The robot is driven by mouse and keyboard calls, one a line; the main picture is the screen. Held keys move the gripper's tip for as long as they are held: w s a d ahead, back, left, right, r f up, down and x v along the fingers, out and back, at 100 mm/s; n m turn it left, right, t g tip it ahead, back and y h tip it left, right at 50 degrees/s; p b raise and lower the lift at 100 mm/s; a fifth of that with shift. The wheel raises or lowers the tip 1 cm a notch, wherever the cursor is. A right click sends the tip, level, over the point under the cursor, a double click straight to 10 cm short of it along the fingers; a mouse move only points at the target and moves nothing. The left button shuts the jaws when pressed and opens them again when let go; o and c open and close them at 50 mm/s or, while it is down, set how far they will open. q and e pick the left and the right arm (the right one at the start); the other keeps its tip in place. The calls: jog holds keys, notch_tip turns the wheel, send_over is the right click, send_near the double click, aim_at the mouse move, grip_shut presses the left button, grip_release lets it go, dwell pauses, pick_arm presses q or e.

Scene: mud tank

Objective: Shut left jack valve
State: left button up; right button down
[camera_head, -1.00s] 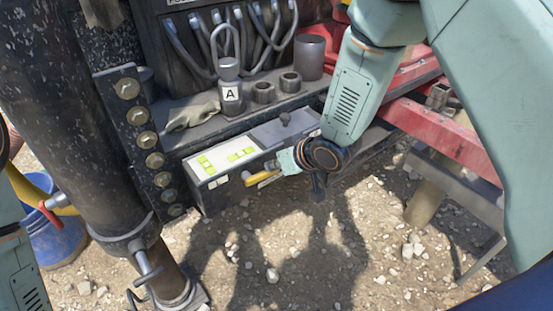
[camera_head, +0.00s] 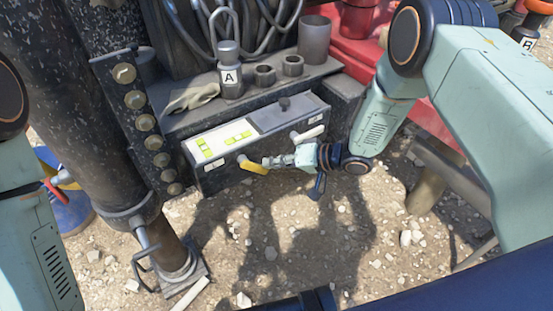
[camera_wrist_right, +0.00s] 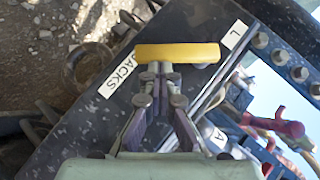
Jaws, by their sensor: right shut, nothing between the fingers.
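The yellow valve handle (camera_head: 253,166) sits on the front face of the grey control box (camera_head: 213,178). In the head view it slopes down to the right. In the right wrist view the yellow handle (camera_wrist_right: 178,52) lies crosswise just beyond my fingertips, near a white "L" label (camera_wrist_right: 233,33) and a "JACKS" label (camera_wrist_right: 120,75). My right gripper (camera_head: 268,162) is shut and empty, with its tips close to the handle; the right wrist view shows its fingertips (camera_wrist_right: 160,72) together at the handle's edge. I cannot tell whether they touch. My left gripper is out of view.
A second, white handle (camera_head: 308,134) stands right of the yellow one on the box. A thick dark post (camera_head: 90,110) rises at left. Gravel ground lies open below the box.

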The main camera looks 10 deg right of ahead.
aim_at(262, 173)
jog(key=f+m+y+b, duration=0.1)
jog(key=b, duration=0.1)
jog(key=a+f+m+y+b, duration=0.1)
jog(key=f+m+y+b, duration=0.1)
jog(key=b, duration=0.1)
jog(key=shift+s+a+f+y+b, duration=0.2)
jog(key=shift+s+a+y+b, duration=0.1)
jog(key=shift+y+b, duration=0.1)
jog(key=shift+s+a+f+m+t+y+b, duration=0.1)
jog(key=shift+a+f+m+t+y+b, duration=0.2)
jog(key=shift+a+m+y+b, duration=0.4)
jog(key=shift+d, duration=0.1)
